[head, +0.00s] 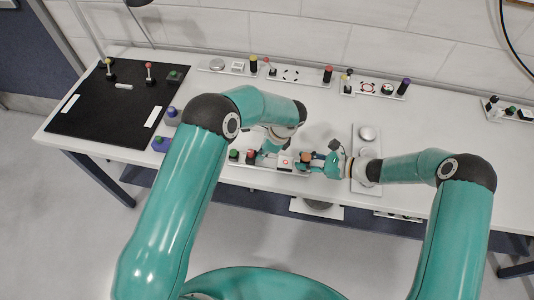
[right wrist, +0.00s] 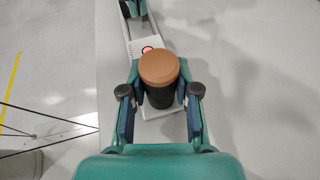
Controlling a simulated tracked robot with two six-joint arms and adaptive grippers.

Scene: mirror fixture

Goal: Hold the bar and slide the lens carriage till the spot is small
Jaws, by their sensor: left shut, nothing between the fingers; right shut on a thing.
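The white bar (head: 240,160) lies along the table's front edge. It carries a green knob (head: 234,154), a red knob (head: 251,156) and a small white target with a red spot (head: 285,163). An orange-topped black post (head: 306,156) stands at its right end. My right gripper (head: 316,160) is shut on this post; in the right wrist view the post (right wrist: 159,80) shows between both fingers. My left gripper (head: 264,152) is shut and empty, just behind the bar near the red knob. I cannot tell which part is the lens carriage. The spot (right wrist: 147,49) is small in view; its sharpness is unclear.
A black board (head: 90,115) with knobs lies at the left. Other fixture bars (head: 310,77) line the back. A white plate with a round grey knob (head: 367,133) stands behind my right wrist. The middle right tabletop (head: 450,125) is clear.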

